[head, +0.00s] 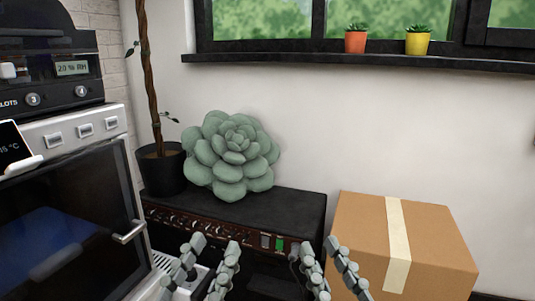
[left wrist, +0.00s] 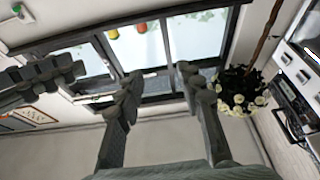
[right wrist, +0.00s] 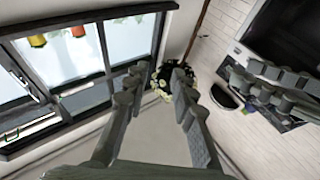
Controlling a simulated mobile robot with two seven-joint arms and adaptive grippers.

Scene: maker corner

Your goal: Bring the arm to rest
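My left gripper (head: 214,243) shows at the bottom of the head view, in front of the black amplifier-like box. Its two fingers are apart with nothing between them; the left wrist view shows the same open gap (left wrist: 160,78). My right gripper (head: 320,247) is to its right, in front of the box's right end and the cardboard box's left edge. Its fingers are also apart and empty, as in the right wrist view (right wrist: 153,82). Both grippers point upward, side by side and apart. My arms below the grippers are mostly out of the head view.
A green succulent-shaped cushion (head: 231,157) sits on the black box (head: 295,205). A taped cardboard box (head: 440,245) stands at right, a potted plant (head: 163,170) behind at left. A 3D-printer-like machine (head: 75,210) fills the left side. Two small pots (head: 355,41) stand on the windowsill.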

